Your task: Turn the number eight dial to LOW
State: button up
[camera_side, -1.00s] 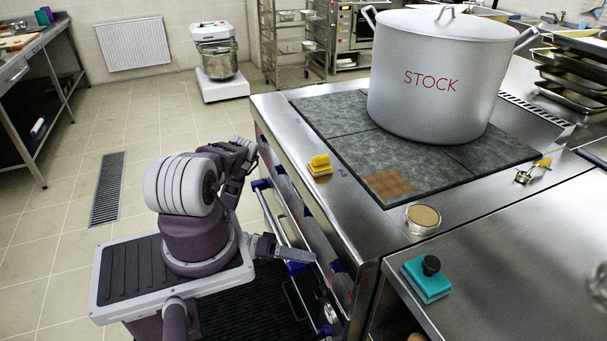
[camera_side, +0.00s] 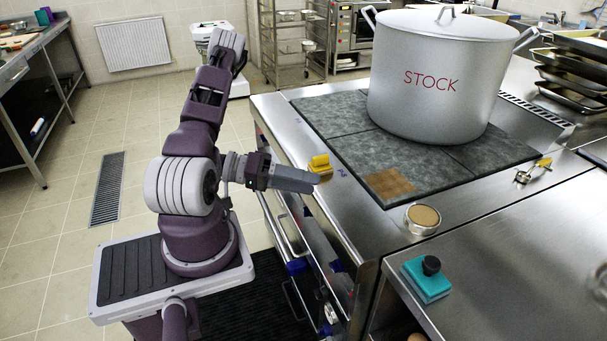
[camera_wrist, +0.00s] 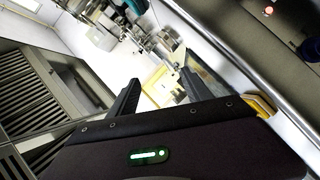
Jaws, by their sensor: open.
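My gripper (camera_side: 306,183) is at the front edge of the steel range (camera_side: 290,135) in the side view, near a yellow-handled item (camera_side: 320,164). I cannot tell whether they touch. In the wrist view its two dark fingers (camera_wrist: 162,90) are apart, with nothing clearly held between them. Blue parts (camera_side: 297,267) show low on the range front; I cannot tell whether they are dials. In the wrist view a dark blue round part (camera_wrist: 310,50) sits at the right edge, near a small red light (camera_wrist: 268,10). No number eight or LOW mark is readable.
A large stockpot (camera_side: 440,75) stands on the grey hot plates (camera_side: 330,115). A round tin (camera_side: 422,218), a teal block with a black knob (camera_side: 428,278) and a metal utensil (camera_side: 533,171) lie on the steel tops. A rail runs along the range front.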

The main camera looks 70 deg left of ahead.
jog(key=shift+d+r, duration=0.1)
jog(key=shift+r, duration=1.1)
jog(key=shift+c, duration=0.7)
jog(key=shift+m+g, duration=0.3)
jog(key=shift+m, duration=0.1)
jog(key=f, duration=0.4)
jog(key=a+f, duration=0.1)
jog(key=f, duration=0.4)
jog(key=a+f, duration=0.1)
jog(key=f, duration=0.3)
jog(key=shift+w+a+f, duration=0.1)
jog(key=shift+w+f, duration=0.1)
jog(key=shift+f, duration=0.1)
jog(key=shift+c, duration=0.6)
jog(key=y, duration=0.1)
send_near(330, 265)
jog(key=w+d, duration=0.1)
jog(key=w, duration=0.2)
jog(key=shift+m, duration=0.3)
jog(key=x, duration=0.3)
jog(key=f+x, duration=0.1)
jog(key=x, duration=0.3)
jog(key=shift+s+d, duration=0.1)
jog(key=shift+d, duration=0.05)
grip_shut()
